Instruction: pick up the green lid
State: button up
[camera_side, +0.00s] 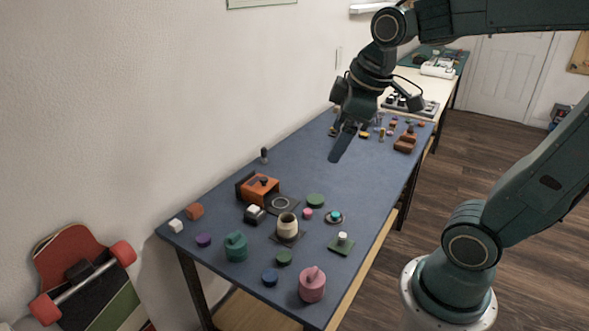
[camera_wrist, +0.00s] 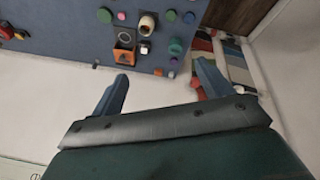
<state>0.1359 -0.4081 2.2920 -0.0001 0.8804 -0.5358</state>
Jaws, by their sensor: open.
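Two flat green discs lie on the blue-grey table, and I cannot tell for sure which is the green lid. The larger green disc (camera_side: 316,200) lies right of the orange box and also shows in the wrist view (camera_wrist: 104,15). The smaller green disc (camera_side: 284,257) lies nearer the front, below the cream pot, and also shows in the wrist view (camera_wrist: 171,15). My gripper (camera_side: 342,150) hangs above the table, farther back than both discs and apart from them. In the wrist view my gripper (camera_wrist: 162,78) has its two fingers spread, with nothing held.
Near the discs stand a cream pot (camera_side: 288,226), a teal knobbed jar (camera_side: 235,247), a pink knobbed piece (camera_side: 312,284) and an orange box (camera_side: 260,189). A wall (camera_side: 150,100) runs along the left. The middle of the table (camera_side: 290,170) is mostly clear.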

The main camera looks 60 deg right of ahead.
jog(key=w+d+f+n+g, duration=0.2)
jog(key=w+d+f+n, duration=0.15)
jog(key=w+d, duration=0.35)
jog(key=n+g, duration=0.2)
jog(key=n, duration=1)
send_over(316, 198)
notch_tip(316, 198, down, 20)
jog(key=r, duration=0.1)
jog(key=shift+f+y, duration=0.25)
jog(key=shift+y, duration=0.05)
jog(key=shift+f, duration=0.1)
notch_tip(316, 198, down, 8)
jog(key=shift+a+f, duration=0.1)
jog(key=shift+f, duration=0.1)
